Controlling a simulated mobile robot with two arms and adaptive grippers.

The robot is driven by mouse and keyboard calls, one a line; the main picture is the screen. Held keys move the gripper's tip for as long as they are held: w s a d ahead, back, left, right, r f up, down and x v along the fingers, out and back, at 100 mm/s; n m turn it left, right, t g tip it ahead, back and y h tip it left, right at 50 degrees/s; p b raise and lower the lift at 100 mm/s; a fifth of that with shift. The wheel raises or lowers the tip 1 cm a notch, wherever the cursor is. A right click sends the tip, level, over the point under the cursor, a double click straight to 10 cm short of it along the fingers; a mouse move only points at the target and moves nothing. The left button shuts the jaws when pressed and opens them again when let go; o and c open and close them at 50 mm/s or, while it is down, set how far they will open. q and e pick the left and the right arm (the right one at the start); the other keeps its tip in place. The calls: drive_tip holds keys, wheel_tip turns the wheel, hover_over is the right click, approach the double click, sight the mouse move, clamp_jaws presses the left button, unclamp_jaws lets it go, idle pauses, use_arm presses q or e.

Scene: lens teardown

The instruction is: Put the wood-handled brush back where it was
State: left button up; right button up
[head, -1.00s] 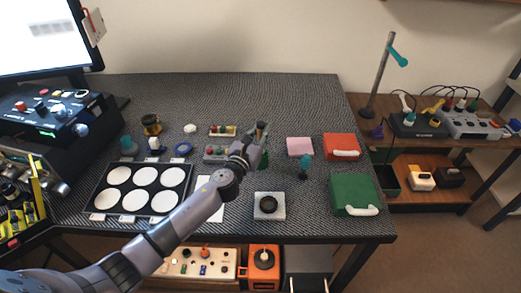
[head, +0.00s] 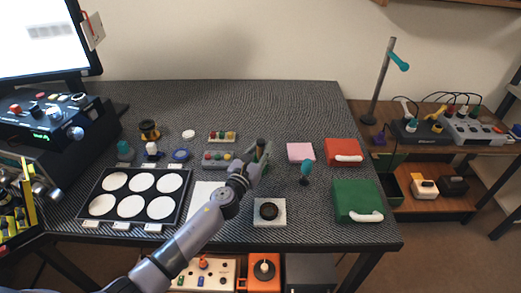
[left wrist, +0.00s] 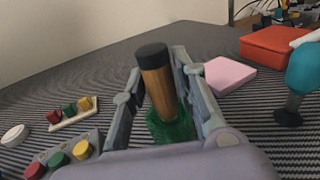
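The wood-handled brush (left wrist: 158,88), with a black end cap, stands nearly upright in the left wrist view. Its lower end goes into a green holder (left wrist: 172,127), partly hidden by my gripper. My left gripper (head: 258,158) has one finger on each side of the handle, close against it, and appears shut on it. In the head view the brush's dark top (head: 261,143) shows above the fingers, with green just around them. I cannot tell how deep the brush sits in the holder. My right gripper is not in view.
Close by are a pink pad (head: 300,151), a teal-topped tool (head: 306,170), a tray of coloured knobs (head: 218,160) and a white block with a dark ring (head: 269,212). Red (head: 342,151) and green (head: 357,200) cases lie to the right. The back of the table is clear.

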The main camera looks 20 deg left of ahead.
use_arm(q)
drive_tip(key=shift+o, duration=1.2)
drive_tip(key=shift+r, duration=0.2)
drive_tip(key=s, duration=0.3)
drive_tip(key=s+a, duration=0.1)
drive_tip(key=s, duration=0.7)
drive_tip(key=shift+s+a+p, duration=0.15)
drive_tip(key=shift+p, duration=0.15)
drive_tip(key=shift+s, duration=0.35)
